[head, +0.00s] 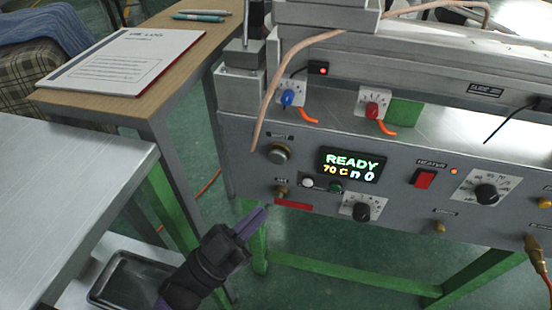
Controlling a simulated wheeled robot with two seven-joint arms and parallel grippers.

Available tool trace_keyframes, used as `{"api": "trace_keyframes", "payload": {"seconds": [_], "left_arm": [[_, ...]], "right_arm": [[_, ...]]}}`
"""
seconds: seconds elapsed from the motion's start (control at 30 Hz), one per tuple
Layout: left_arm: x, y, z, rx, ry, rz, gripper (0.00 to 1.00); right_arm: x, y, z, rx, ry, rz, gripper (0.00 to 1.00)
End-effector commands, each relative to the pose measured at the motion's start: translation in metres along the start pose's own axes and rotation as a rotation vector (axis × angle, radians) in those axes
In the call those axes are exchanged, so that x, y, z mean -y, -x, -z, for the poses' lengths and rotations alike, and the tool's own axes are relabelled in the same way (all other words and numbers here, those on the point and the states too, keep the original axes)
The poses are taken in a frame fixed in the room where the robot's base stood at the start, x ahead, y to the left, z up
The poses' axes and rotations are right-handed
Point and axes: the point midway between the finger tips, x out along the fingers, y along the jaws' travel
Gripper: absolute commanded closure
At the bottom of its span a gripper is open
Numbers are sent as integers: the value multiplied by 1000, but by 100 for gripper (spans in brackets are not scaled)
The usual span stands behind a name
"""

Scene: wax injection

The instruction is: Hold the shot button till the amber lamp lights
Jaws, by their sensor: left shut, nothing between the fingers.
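A display (351,165) reads READY, 70 C, n 0. Under it sit a pale round lamp or button (308,183) and a dark green one (336,187); neither looks lit amber. A small orange light (453,171) glows beside the heater switch. My left gripper (264,209) is shut and empty, below and left of the round button, apart from it. My right gripper is out of view.
A brass fitting (281,193) and a red label strip (294,206) lie near my left fingertips. A black dial (361,211) and red heater switch (424,179) are further right. A metal table (60,180) and a tray (135,280) stand at left.

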Motion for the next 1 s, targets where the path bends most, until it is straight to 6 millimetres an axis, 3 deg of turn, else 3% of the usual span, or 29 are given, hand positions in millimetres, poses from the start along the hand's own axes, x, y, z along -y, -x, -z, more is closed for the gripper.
{"api": "trace_keyframes", "payload": {"seconds": [0.33, 0.7, 1.0], "left_arm": [[6, -7, -7, 2, 1, 3, 100], [33, -43, -36, 2, 1, 3, 100], [45, -60, -45, 2, 1, 3, 100]], "right_arm": [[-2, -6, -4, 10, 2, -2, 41], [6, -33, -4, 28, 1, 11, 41], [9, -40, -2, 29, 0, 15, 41]]}}
